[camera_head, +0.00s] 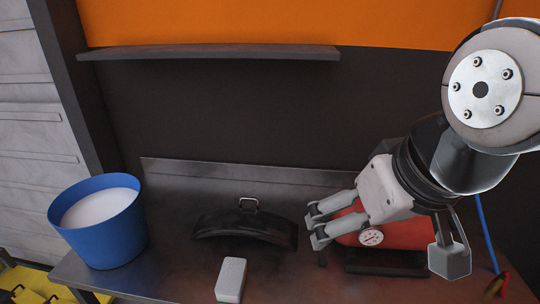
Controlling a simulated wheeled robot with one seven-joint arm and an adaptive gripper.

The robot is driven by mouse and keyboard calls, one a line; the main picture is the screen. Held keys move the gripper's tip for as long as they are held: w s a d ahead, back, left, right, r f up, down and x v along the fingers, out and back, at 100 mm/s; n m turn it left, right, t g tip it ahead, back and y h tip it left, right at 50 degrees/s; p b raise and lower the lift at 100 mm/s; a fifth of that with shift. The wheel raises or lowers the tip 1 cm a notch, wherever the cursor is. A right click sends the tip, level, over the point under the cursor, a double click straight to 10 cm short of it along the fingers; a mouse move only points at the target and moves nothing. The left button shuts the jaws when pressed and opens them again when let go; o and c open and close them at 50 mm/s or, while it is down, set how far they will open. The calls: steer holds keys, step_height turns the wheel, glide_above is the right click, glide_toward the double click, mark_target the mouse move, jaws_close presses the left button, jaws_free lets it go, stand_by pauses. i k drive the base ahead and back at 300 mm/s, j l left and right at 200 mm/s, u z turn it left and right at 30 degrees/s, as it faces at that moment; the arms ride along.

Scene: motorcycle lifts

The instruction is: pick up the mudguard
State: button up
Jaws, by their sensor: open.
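The mudguard (245,224) is a dark, glossy, arched piece with a small metal bracket on top. It lies on the workbench at the middle of the head view, and nothing holds it. My gripper (314,226) is just right of the mudguard, with its fingers pointing left towards its right end. The fingers are apart, with nothing seen between them. Whether a finger touches the mudguard cannot be told from this view.
A blue bucket (107,239) with pale contents stands at the bench's left. A white block (231,280) is in front of the mudguard. A red tank with a gauge (371,237) sits behind and below my gripper. A dark shelf (210,52) hangs above the metal workbench (172,262).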

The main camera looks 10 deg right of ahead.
mark_target(268, 226)
steer(key=i+j+z, duration=0.1)
steer(key=j, duration=0.3)
steer(key=i+j+z, duration=0.1)
steer(key=j, duration=0.3)
steer(key=i+j+z, duration=0.1)
steer(key=j, duration=0.3)
